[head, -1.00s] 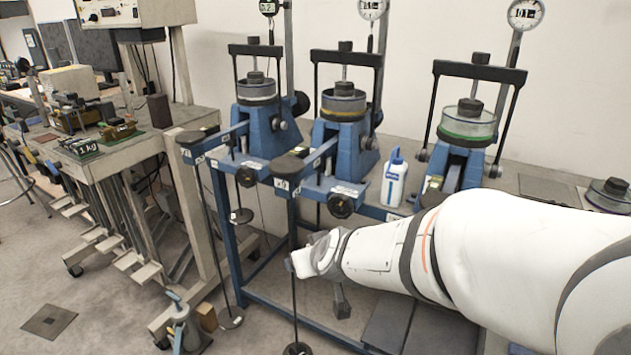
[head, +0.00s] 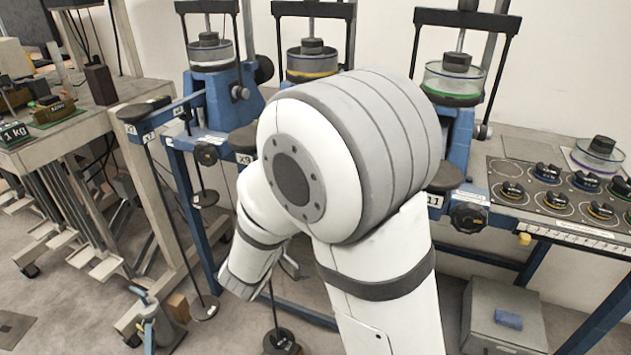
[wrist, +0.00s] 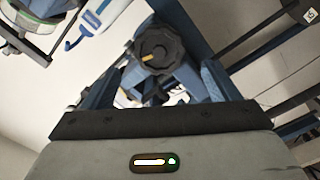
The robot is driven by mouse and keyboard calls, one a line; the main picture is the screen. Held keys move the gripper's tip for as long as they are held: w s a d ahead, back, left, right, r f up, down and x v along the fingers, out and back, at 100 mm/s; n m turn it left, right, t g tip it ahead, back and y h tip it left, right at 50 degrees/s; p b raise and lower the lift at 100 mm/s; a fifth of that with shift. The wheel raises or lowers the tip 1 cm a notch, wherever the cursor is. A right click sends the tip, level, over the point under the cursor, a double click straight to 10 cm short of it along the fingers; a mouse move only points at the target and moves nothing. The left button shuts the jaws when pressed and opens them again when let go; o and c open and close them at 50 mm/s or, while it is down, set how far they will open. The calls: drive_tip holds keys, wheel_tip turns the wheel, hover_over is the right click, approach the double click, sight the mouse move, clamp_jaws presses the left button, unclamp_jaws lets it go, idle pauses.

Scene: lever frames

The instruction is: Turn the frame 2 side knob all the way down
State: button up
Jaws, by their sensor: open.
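In the head view, the middle blue lever frame (head: 334,12) stands behind my white arm, which hides most of its lower part. Its pan has a yellow ring (head: 310,74). In the wrist view, a black fluted knob (wrist: 158,48) with a yellow mark is on a blue mount, ahead of my gripper (wrist: 158,90). My gripper is open and looks apart from the knob. In the head view, its fingers are hidden or too unclear to make out.
The left frame (head: 212,85) and the right frame (head: 458,135) stand either side. A white bottle (wrist: 92,18) is beside the knob in the wrist view. A grey box (head: 505,320) is on the lower right.

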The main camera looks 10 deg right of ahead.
drive_tip(key=b+x, duration=0.2)
drive_tip(key=x, duration=0.6)
drive_tip(key=shift+s+f, duration=0.1)
drive_tip(key=shift+c, duration=0.3)
drive_tip(key=c, duration=1.2)
